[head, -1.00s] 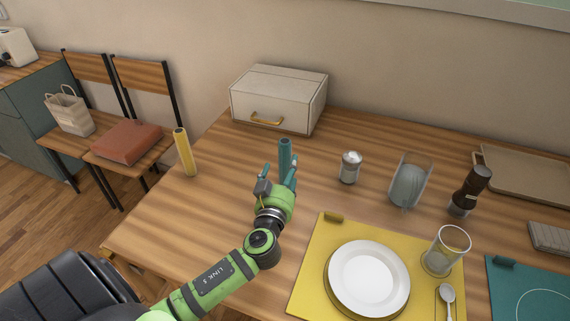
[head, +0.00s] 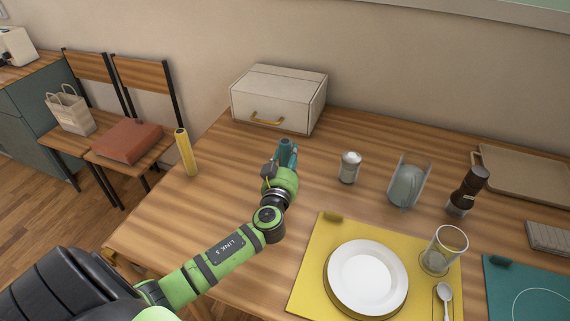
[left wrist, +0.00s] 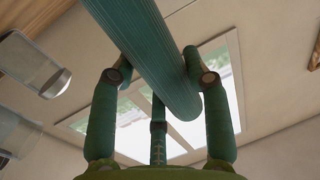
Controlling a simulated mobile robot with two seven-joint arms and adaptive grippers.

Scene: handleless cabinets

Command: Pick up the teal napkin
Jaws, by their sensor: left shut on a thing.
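The teal napkin (head: 285,146) is a rolled, upright cylinder on the wooden table, in front of the beige box. My left gripper (head: 283,160) is shut on it, and the fingers and hand hide its lower part. In the left wrist view the ribbed teal roll (left wrist: 155,50) runs between the fingers of my left gripper (left wrist: 160,78). I cannot tell whether its base touches the table. My right gripper is not in view.
A yellow roll (head: 186,153) stands to the left. A beige box (head: 278,98) with a brass handle is behind. A shaker (head: 349,167), a napkin holder (head: 406,183) and a pepper mill (head: 468,190) stand to the right. A yellow mat (head: 310,270) bears a white plate (head: 368,277).

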